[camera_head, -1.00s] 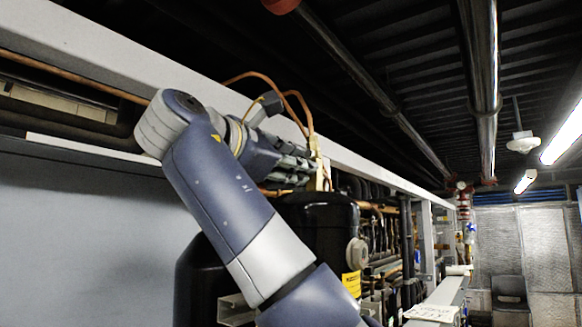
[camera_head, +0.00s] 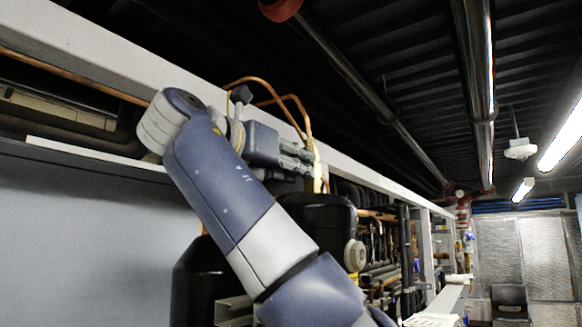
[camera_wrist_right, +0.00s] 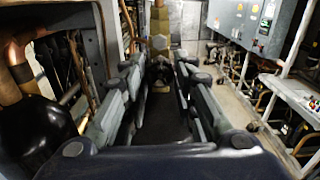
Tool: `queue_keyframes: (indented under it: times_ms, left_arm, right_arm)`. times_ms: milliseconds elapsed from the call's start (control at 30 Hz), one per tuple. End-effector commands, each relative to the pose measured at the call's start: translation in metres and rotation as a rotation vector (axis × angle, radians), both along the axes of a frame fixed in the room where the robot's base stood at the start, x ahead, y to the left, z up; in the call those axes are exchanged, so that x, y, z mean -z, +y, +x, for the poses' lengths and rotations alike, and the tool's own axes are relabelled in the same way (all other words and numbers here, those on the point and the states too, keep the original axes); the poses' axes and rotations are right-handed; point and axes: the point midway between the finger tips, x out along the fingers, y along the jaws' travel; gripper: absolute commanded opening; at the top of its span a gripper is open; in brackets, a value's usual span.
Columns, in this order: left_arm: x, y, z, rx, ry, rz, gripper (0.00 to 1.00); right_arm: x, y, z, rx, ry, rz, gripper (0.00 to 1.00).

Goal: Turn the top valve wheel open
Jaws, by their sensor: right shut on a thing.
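My right gripper (camera_head: 305,162) reaches from the left to a brass-coloured valve body (camera_head: 319,175) on top of the black compressor (camera_head: 322,222). In the right wrist view my gripper's two long fingers (camera_wrist_right: 160,74) stand on either side of a small dark part that I take for the top valve wheel (camera_wrist_right: 159,72). The gripper is shut on it. The brass valve body also shows just beyond the fingertips in the wrist view (camera_wrist_right: 159,30). The fingers hide most of the wheel, so how far it is turned cannot be told. My left gripper is in neither view.
A long pale rack beam (camera_head: 130,72) runs behind my arm. Copper pipes (camera_head: 291,100) loop just above the gripper. A grey panel (camera_head: 80,215) fills the left. Pipes and fittings crowd the rack to the right. An aisle is open at far right.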

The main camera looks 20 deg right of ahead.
Motion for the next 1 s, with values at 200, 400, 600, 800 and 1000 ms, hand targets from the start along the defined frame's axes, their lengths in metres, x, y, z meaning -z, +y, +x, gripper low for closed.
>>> queue_keyframes:
  times_ms: [200,400,600,800,1000]
  left_arm:
    - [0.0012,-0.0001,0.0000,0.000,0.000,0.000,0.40]
    - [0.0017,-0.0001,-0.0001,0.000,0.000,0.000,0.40]
    - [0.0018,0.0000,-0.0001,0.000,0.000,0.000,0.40]
    - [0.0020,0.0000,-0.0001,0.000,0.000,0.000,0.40]
    - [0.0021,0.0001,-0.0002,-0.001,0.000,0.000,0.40]
  right_arm:
    - [-0.0050,-0.0020,-0.0016,0.001,0.070,-0.070,0.02]
    - [-0.0050,-0.0019,-0.0013,0.001,0.108,-0.098,0.02]
    - [-0.0042,-0.0019,-0.0009,0.000,0.119,-0.105,0.01]
    - [-0.0033,-0.0017,-0.0005,0.001,0.121,-0.103,0.01]
    - [-0.0022,-0.0014,-0.0002,0.000,0.122,-0.102,0.46]
